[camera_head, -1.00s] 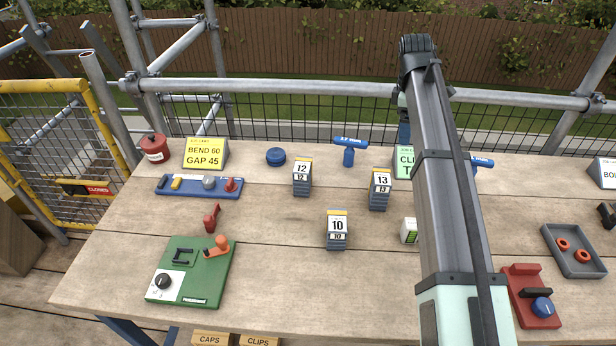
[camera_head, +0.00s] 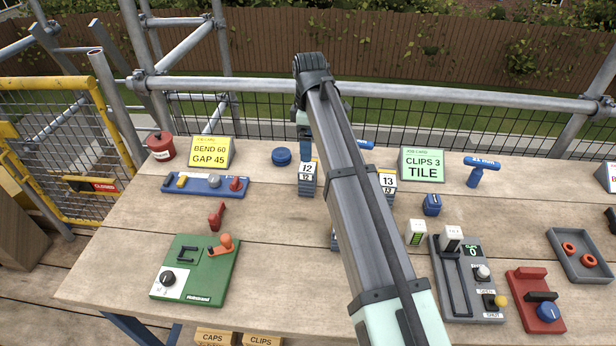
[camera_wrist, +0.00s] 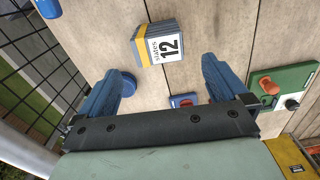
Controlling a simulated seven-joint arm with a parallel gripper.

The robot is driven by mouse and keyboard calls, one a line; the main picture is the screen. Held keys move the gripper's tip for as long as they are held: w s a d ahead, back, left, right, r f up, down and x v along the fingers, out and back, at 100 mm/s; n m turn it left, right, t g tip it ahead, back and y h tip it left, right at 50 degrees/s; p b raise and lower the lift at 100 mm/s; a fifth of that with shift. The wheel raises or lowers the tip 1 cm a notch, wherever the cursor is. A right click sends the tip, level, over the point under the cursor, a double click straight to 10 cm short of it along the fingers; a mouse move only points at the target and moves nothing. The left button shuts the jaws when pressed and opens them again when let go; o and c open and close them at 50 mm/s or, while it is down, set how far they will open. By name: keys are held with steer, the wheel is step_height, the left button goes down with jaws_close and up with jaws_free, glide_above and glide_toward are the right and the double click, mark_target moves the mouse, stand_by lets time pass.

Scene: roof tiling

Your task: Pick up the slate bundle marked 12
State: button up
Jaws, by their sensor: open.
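The slate bundle marked 12 (camera_head: 307,178) stands upright on the table, a grey stack with a yellow band and a white label. In the wrist view the bundle (camera_wrist: 157,45) lies ahead of the fingers, a little beyond their tips and roughly between their lines. My gripper (camera_wrist: 158,80) is open and empty, its two blue fingers wide apart. In the head view my arm hides most of the gripper, which is above the table's back part near the bundle. Bundle 13 (camera_head: 388,183) is partly behind my arm, and bundle 10 (camera_head: 334,240) is almost hidden.
A blue round knob-like piece (camera_head: 281,156) stands left of bundle 12, and a blue tool tray (camera_head: 204,185) lies farther left. A green panel (camera_head: 196,268) is at front left. A grey clip device (camera_head: 466,280) is right of my arm. The table's front middle is clear.

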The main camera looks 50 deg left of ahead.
mark_target(308, 165)
step_height(308, 165, down, 6)
steer(key=shift+f, duration=0.1)
steer(key=shift+a+f, duration=0.15)
steer(key=shift+f, duration=1.15)
steer(key=shift+a+f, duration=0.1)
steer(key=shift+f, duration=1.2)
steer(key=shift+c, duration=0.4)
steer(key=c, duration=1)
steer(key=shift+r, duration=0.1)
steer(key=shift+c, duration=0.7)
steer(key=shift+r, duration=0.1)
